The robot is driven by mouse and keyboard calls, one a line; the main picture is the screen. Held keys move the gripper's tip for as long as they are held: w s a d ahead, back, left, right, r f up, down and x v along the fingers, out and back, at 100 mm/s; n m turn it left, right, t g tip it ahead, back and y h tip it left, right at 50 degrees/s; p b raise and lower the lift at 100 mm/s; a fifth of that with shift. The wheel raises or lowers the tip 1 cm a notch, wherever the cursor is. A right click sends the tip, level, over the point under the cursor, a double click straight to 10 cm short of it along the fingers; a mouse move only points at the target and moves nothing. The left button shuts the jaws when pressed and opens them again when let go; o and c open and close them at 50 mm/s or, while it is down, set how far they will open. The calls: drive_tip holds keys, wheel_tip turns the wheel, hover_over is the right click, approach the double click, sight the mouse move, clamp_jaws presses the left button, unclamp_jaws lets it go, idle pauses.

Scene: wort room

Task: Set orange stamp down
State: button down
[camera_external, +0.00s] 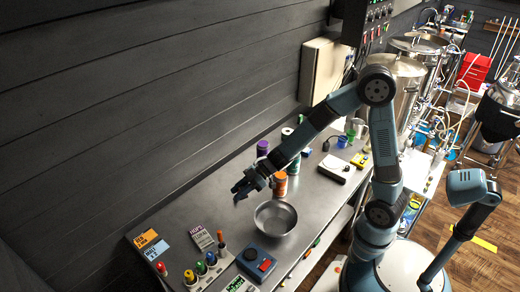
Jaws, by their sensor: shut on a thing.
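My gripper (240,189) is above the steel bench, to the upper left of the metal bowl (275,218). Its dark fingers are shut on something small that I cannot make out. No orange shows between the fingers at this size. An upright orange-handled piece (220,237) stands at the back of a group of coloured knobs (201,267) at the front left of the bench. I cannot tell whether it is the orange stamp.
A dark blue device with a red part (256,263) lies below the bowl. An orange-labelled jar (280,185) and a purple-topped one (262,148) stand beside my arm. Labelled cards (148,245) are at the front left. Bare bench (200,204) lies left of my gripper.

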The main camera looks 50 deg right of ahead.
drive_tip(key=w+a+f, duration=0.1)
drive_tip(key=w+f, duration=0.1)
drive_tip(key=w+a+f, duration=0.1)
drive_tip(key=w+f, duration=0.1)
drive_tip(key=w, duration=0.1)
drive_tip(key=w+a+f, duration=0.2)
drive_tip(key=f, duration=0.1)
drive_tip(key=shift+w+f, duration=0.1)
drive_tip(key=shift+w, duration=0.15)
drive_tip(key=shift+w+f, duration=0.2)
drive_tip(key=shift+f, duration=1.6)
drive_tip(key=c, duration=0.9)
unclamp_jaws()
drive_tip(key=v, duration=0.7)
drive_tip(key=shift+s+d+r, duration=0.1)
drive_tip(key=shift+d+r, duration=0.1)
drive_tip(key=shift+o, duration=0.6)
